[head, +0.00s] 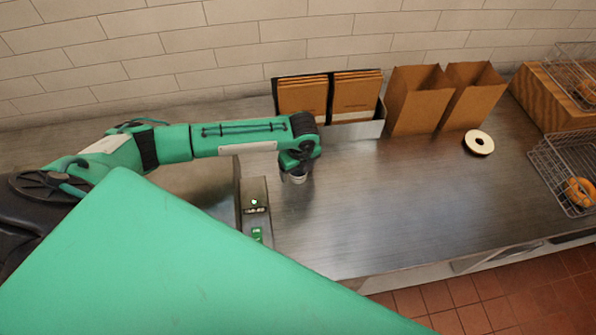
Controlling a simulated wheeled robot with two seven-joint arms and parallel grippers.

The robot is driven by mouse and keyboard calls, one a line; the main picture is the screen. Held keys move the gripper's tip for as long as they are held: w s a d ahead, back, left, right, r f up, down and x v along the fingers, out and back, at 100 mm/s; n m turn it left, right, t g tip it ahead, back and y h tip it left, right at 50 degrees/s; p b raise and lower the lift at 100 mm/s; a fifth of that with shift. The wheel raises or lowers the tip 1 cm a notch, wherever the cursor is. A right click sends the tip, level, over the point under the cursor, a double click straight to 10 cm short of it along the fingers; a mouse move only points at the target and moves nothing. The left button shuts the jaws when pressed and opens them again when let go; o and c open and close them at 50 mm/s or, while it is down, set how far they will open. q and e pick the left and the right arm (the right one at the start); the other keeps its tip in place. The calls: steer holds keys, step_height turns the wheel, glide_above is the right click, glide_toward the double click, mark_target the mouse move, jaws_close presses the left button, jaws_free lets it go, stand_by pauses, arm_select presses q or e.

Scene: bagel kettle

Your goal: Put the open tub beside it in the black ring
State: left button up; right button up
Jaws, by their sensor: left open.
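My left gripper (296,166) points down over the steel counter, just right of a grey control box. It is open; its fingertips are small and mostly hidden by the wrist. A small pale grey round shape (295,178) shows right under it; I cannot tell whether this is a tub or part of the gripper. I cannot make out the open tub or the black ring for sure; my arm and a large green part of mine hide much of the left and front. My right gripper is not in view.
The grey control box (255,205) has green lights. The counter's middle (390,200) is clear.

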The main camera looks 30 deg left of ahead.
arm_select(q)
steer(key=c, duration=1.1)
